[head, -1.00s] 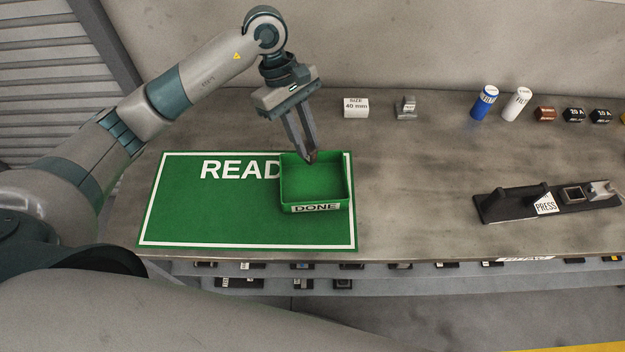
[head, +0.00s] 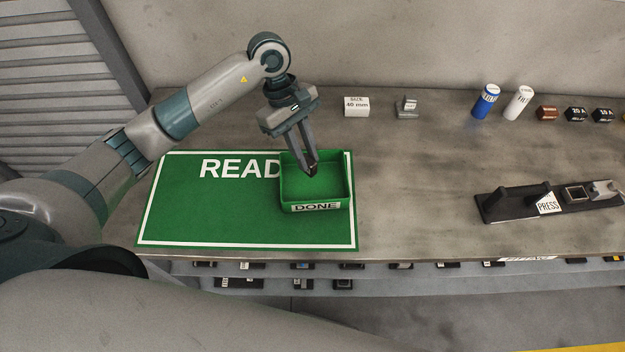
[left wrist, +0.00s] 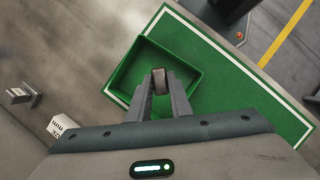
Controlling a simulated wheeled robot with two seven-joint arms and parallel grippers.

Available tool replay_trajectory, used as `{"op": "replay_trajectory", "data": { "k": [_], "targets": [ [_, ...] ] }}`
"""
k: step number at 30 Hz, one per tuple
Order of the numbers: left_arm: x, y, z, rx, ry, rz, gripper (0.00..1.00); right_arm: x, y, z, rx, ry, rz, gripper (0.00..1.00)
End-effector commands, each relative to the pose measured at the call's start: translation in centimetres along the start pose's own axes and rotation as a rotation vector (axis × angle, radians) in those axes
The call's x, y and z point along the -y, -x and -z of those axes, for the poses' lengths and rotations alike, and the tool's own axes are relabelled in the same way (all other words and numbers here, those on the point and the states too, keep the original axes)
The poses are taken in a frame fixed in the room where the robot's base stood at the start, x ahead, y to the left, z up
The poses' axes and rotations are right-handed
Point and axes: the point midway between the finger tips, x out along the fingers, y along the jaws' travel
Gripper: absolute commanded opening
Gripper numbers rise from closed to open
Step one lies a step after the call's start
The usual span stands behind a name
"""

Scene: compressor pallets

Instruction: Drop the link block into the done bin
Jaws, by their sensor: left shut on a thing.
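My left gripper (head: 312,170) is shut on the link block (left wrist: 160,82), a small dark piece with a brownish face between the fingertips. The block shows in the left wrist view and is mostly hidden by the fingers in the head view. The green done bin (head: 317,206), an open box with a DONE label on its front, stands on the right part of the green mat. It also shows in the left wrist view (left wrist: 128,72). The fingertips are over the bin's opening, near its back side; their exact height is hard to tell. My right gripper is not in view.
The green mat (head: 200,215) lies under the bin. A white size block (head: 356,107) and a grey metal piece (head: 406,108) stand behind. A black press fixture (head: 510,203) lies at right, with blue (head: 485,101) and white (head: 518,103) cylinders beyond. The middle of the table is clear.

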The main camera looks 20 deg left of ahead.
Motion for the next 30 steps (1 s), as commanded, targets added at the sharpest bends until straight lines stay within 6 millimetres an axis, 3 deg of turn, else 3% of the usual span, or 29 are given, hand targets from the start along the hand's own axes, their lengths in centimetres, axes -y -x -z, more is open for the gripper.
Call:
{"op": "replay_trajectory", "data": {
  "k": [2, 3, 6, 20, 26, 30],
  "targets": [
    [0.0, 0.1, 0.0, 0.0, 0.0, -0.001, 0.0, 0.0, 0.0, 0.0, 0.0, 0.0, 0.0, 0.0],
    [0.0, 0.1, 0.0, 0.0, 0.0, -0.001, 0.21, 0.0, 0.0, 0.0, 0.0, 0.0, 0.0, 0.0],
    [0.0, 0.1, 0.0, 0.0, 0.0, -0.001, 0.4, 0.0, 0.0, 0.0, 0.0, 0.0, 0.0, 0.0],
    [0.0, 0.5, 0.1, 0.0, 0.0, -0.001, 0.4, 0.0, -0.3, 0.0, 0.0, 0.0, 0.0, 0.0],
    [-0.1, 2.5, 0.2, -0.003, 0.0, -0.003, 0.4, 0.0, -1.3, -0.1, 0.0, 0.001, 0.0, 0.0],
    [-0.1, 4.9, 0.2, -0.003, -0.001, -0.004, 0.4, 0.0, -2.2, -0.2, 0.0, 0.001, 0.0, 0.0]
  ]
}}
